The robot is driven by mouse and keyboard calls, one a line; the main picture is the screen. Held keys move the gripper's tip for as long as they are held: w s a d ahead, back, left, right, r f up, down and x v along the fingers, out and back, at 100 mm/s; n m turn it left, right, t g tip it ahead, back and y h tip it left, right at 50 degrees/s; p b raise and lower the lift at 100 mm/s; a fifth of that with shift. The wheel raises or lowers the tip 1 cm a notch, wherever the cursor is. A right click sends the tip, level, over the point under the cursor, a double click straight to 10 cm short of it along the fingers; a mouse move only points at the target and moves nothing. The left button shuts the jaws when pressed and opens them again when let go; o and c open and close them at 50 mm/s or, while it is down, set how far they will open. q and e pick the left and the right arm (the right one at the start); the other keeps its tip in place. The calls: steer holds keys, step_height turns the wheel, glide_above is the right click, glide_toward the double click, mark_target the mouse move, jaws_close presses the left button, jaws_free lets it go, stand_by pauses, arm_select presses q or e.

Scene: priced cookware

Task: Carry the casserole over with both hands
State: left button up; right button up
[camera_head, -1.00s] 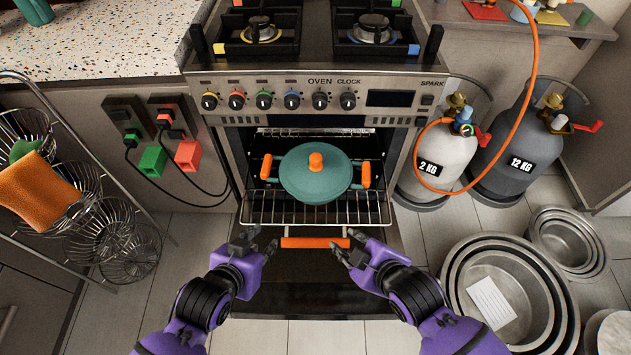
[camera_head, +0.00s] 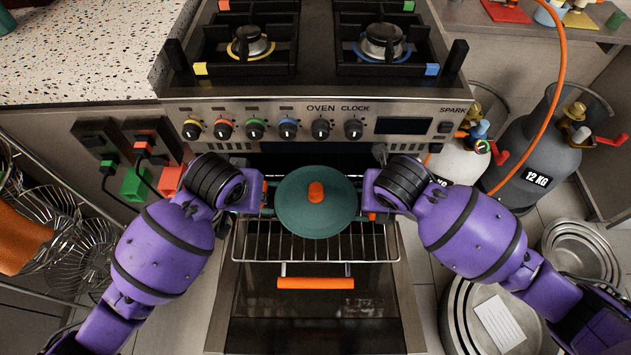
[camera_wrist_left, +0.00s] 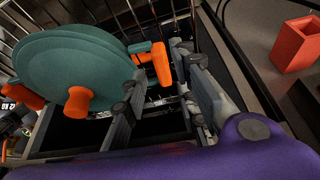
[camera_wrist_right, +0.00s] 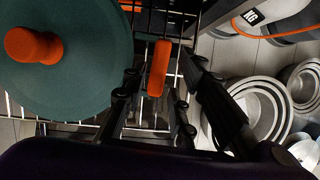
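The teal casserole (camera_head: 315,212) with its orange lid knob (camera_head: 316,192) sits on the pulled-out wire oven rack (camera_head: 290,243). It also shows in the left wrist view (camera_wrist_left: 75,65) and the right wrist view (camera_wrist_right: 75,75). My left gripper (camera_wrist_left: 160,75) is open, its fingers on either side of one orange side handle (camera_wrist_left: 161,64). My right gripper (camera_wrist_right: 157,85) is open, its fingers on either side of the other orange side handle (camera_wrist_right: 159,69). In the head view my wrists mostly cover both handles and the fingertips.
The oven door (camera_head: 315,320) hangs open below the rack, with an orange bar handle (camera_head: 315,283). Gas cylinders (camera_head: 545,140) and nested metal pans (camera_head: 470,325) stand at the right. Wire baskets (camera_head: 75,250) stand at the left. The hob (camera_head: 320,55) is above the oven.

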arm_select(q)
steer(key=shift+w, duration=0.25)
arm_select(e)
steer(key=shift+w+r, duration=0.1)
steer(key=shift+w, duration=0.2)
steer(key=shift+s, duration=0.1)
arm_select(q)
steer(key=shift+s+r, duration=0.1)
steer(key=shift+s, duration=0.1)
arm_select(e)
steer(key=shift+s, duration=0.1)
